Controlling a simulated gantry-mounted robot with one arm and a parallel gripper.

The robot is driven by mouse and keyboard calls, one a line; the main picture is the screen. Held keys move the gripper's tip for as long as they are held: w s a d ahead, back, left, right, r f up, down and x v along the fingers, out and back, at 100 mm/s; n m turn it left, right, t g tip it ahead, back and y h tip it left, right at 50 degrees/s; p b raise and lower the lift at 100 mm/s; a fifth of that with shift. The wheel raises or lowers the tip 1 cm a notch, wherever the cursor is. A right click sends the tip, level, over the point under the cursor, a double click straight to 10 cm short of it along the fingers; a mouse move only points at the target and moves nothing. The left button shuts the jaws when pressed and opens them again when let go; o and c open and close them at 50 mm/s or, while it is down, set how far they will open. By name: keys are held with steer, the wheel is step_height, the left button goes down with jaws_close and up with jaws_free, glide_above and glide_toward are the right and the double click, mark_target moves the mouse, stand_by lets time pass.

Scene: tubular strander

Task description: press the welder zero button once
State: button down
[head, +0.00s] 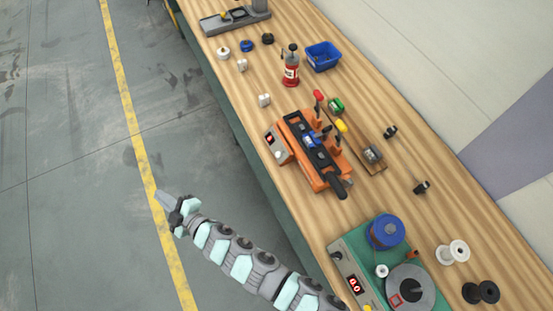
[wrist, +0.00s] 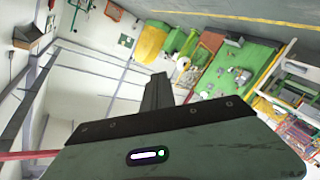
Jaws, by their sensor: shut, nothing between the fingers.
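The orange welder (head: 316,178) sits on the wooden bench in the head view. A grey control panel (head: 276,144) on its left end has a small red display and a pale round spot near its lower edge. I cannot tell for sure which spot is the zero button. My gripper (head: 162,199) is shut and empty. It is over the grey floor, well left of the bench and apart from the welder. In the wrist view my gripper's fingers (wrist: 157,92) also show closed together; the welder cannot be made out there.
On the bench (head: 230,92) stand a green machine (head: 345,249) with a red display, a blue bin (head: 323,56), a red bottle-like tool (head: 291,68), several spools and small parts. The floor (head: 70,200) left of the bench is clear.

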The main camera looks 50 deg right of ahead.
mark_target(278, 154)
steer(key=d+f+g+h+b, duration=0.3)
steer(key=d+f+h, duration=0.3)
steer(key=d, duration=0.4)
steer(key=s+d+r+m+g+h+b, duration=0.1)
steer(key=s+d+m+g+h+b, duration=0.1)
steer(key=d, duration=0.8)
steer(key=s+d+m+g+h+b, duration=0.2)
steer(key=s+d+g+h, duration=0.3)
steer(key=d, duration=0.5)
steer(key=shift+s+r+g+h, duration=0.3)
steer(key=shift+s+r+h, duration=0.1)
steer(key=shift+s+h, duration=0.4)
steer(key=shift+w+f, duration=0.1)
steer(key=shift+s+d+f+b, duration=0.4)
steer(key=shift+d+f+b, duration=0.05)
steer(key=shift+d+f, duration=0.55)
steer(key=shift+s+d+f+b, duration=0.4)
steer(key=shift+d+f, duration=0.5)
steer(key=shift+f, duration=0.15)
steer(key=shift+s+d+f+b, duration=0.35)
steer(key=shift+d+f+b, duration=0.1)
steer(key=shift+d+f, duration=0.55)
steer(key=shift+f, duration=0.1)
steer(key=shift+s+d+f, duration=0.1)
steer(key=shift+d+f, duration=0.1)
